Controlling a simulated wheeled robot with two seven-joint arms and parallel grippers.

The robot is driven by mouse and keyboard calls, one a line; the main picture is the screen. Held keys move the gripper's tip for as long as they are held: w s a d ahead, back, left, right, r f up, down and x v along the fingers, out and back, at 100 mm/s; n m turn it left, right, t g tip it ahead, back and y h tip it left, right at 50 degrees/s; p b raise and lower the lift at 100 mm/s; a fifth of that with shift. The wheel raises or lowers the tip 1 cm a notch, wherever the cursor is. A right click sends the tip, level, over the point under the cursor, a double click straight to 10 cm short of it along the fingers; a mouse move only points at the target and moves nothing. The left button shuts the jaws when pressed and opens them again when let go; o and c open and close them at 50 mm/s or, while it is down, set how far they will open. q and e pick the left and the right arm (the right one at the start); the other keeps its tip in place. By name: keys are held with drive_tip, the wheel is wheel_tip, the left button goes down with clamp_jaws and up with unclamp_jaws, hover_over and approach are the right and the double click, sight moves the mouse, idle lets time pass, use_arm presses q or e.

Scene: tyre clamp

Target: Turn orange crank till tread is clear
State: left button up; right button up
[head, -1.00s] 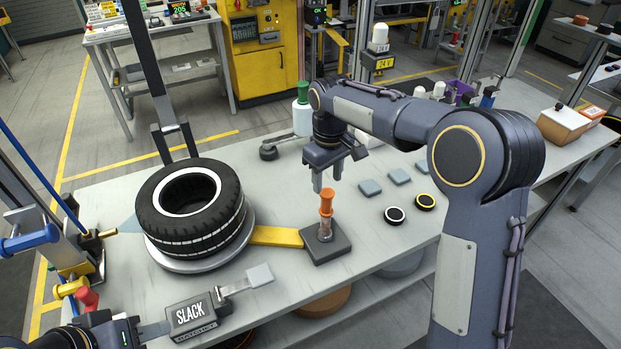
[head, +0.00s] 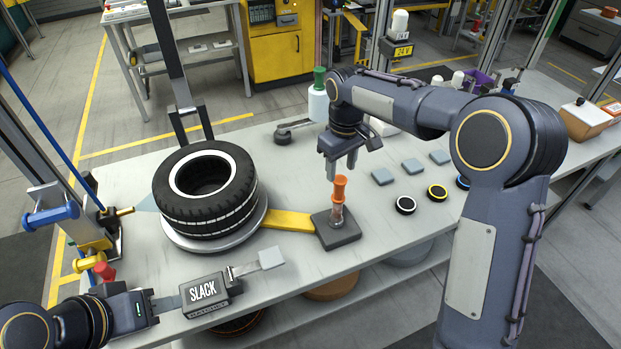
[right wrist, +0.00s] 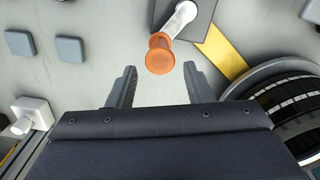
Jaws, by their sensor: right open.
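The orange crank (head: 339,188) stands upright on a dark square base (head: 338,235) on the bench. A yellow bar (head: 288,221) runs from the base to the round grey plate (head: 185,243) under the black tyre (head: 208,205). My right gripper (head: 343,172) is open just above the crank's top, pointing down. In the right wrist view, the orange knob (right wrist: 160,54) shows just past and between the open fingertips (right wrist: 158,69), with nothing held. My left gripper (head: 148,304) is at the lower left, beside the grey box marked SLACK (head: 205,293); its fingers are too unclear to judge.
Grey square pads (head: 412,166) and round ringed discs (head: 405,205) lie right of the crank. A green-topped white bottle (head: 318,100) stands behind my right gripper. A blue-handled fixture (head: 50,216) is at the left edge. The bench front by the crank is clear.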

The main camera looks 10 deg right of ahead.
sight(340, 179)
wheel_tip(340, 179, down, 7)
drive_tip(key=shift+r+p, duration=0.2)
drive_tip(key=shift+p, duration=0.2)
clamp_jaws()
